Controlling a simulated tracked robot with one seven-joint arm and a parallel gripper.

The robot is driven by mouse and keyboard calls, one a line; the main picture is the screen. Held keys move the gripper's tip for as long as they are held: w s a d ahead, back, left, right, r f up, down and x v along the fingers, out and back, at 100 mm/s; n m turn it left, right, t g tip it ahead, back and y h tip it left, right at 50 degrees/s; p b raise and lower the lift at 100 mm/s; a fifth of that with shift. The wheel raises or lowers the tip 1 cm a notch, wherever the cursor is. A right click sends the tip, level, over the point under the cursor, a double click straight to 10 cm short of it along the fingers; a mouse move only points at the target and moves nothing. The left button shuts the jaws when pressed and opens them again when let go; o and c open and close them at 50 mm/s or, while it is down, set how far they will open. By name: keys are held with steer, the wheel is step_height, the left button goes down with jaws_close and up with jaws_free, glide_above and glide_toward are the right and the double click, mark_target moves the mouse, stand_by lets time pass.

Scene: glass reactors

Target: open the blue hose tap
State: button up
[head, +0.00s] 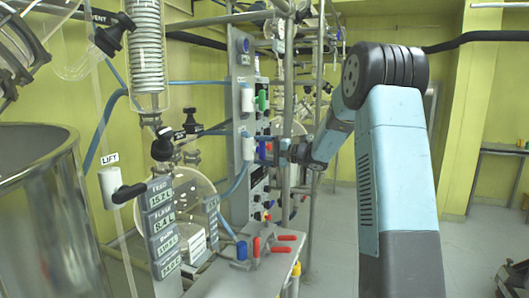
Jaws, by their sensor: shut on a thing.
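The blue hose tap has a white body (247,147) on the side of the grey upright panel, with a blue handle (265,149) sticking out to its right. A blue hose runs to its body. My gripper (278,151) is at the blue handle, coming in from the right, with its jaws shut on it. The fingers partly cover the handle, so its exact angle is hard to tell.
A similar white tap with a green handle (262,101) is just above. Glass vessels and a steel drum (50,215) stand left; metal pipes (288,90) rise close behind my gripper.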

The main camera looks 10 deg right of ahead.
steer(key=shift+a+f, duration=0.2)
steer(key=shift+a, duration=0.05)
steer(key=o, duration=0.7)
steer(key=shift+o, duration=0.7)
steer(key=shift+d, duration=0.1)
steer(key=shift+d+r, duration=0.1)
steer(key=shift+d, duration=0.05)
steer(key=v, duration=1.3)
steer(key=shift+s+d, duration=0.2)
steer(key=shift+a, duration=0.1)
